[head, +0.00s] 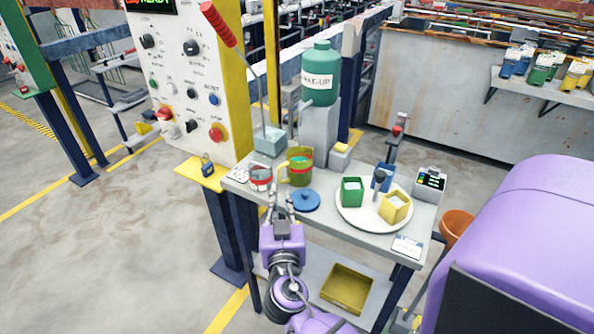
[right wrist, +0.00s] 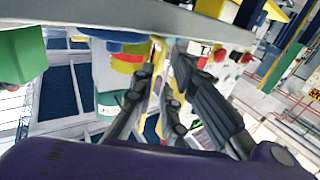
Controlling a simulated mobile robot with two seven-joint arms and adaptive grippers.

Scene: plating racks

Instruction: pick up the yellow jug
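The yellow jug (head: 300,179), with a red band and greenish contents, stands upright on the small grey table, its handle on the left. In the right wrist view the jug (right wrist: 130,66) shows upside down, beyond the left finger, partly hidden. My right gripper (head: 281,190) is at the table's near edge, just in front of the jug and a little left of it. I see no contact with the jug. My left gripper is not in view.
A white-and-red can (head: 260,177) stands left of the jug, and a blue lid (head: 305,201) lies close right of the fingers. A round white tray (head: 371,218) holds a green pot (head: 352,191) and a yellow pot (head: 394,208). A green bottle (head: 320,75) stands behind.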

